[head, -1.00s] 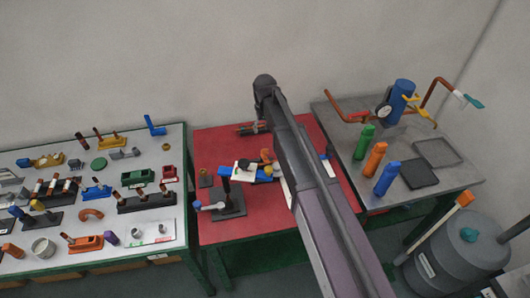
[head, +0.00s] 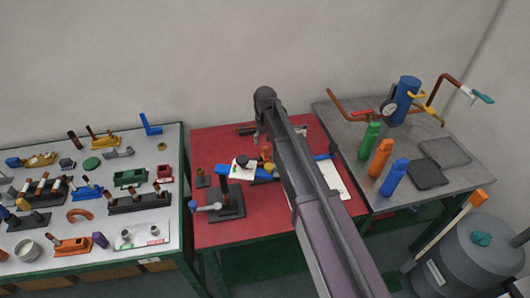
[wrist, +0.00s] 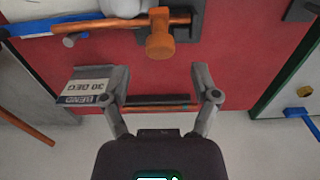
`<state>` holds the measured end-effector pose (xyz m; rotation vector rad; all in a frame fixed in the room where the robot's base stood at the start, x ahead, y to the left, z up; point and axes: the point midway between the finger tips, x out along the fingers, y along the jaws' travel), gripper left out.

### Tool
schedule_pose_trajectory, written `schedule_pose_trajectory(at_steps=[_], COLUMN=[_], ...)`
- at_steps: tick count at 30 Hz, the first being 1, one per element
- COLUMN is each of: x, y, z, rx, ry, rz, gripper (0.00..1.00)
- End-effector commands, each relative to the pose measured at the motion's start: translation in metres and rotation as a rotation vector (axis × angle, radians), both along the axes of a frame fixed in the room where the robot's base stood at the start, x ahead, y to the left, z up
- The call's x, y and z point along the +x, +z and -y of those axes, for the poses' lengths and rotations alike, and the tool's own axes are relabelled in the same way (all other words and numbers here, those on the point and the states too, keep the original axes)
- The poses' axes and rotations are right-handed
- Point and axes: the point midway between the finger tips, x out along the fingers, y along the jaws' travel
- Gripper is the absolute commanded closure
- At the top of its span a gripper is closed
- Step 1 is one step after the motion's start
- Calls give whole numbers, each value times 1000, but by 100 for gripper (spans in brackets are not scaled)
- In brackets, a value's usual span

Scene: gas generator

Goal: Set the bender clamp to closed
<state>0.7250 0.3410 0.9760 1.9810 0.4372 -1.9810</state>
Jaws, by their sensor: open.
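The bender stands on the red table in the head view, with a blue bar, a white plate and an orange-brown knob (head: 266,153). In the wrist view the blue bar (wrist: 55,27) crosses the top, with an orange rod over it and an orange knob (wrist: 160,42). I cannot tell for certain which part is the clamp or how it is set. My gripper (wrist: 160,76) is open and empty, its fingers either side of bare red table in the picture, apart from the knob. In the head view my arm hides most of the gripper.
A grey block labelled "BEND 30 DEG" (wrist: 88,90) appears beside the left finger. A dark rack (head: 246,129) lies at the red table's back edge. A black stand (head: 228,204) stands front left. Bottles (head: 380,158) stand on the grey table right; the left bench (head: 130,240) is crowded.

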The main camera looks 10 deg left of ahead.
Motion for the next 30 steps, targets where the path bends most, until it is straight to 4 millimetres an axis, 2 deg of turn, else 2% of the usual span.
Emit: schedule_pose_trajectory(at_steps=[3,15,30], x=[0,0,0], y=[-14,-40,-44], z=[0,0,0], rx=[0,0,0], ry=[0,0,0], rz=[0,0,0], gripper=[22,22,22])
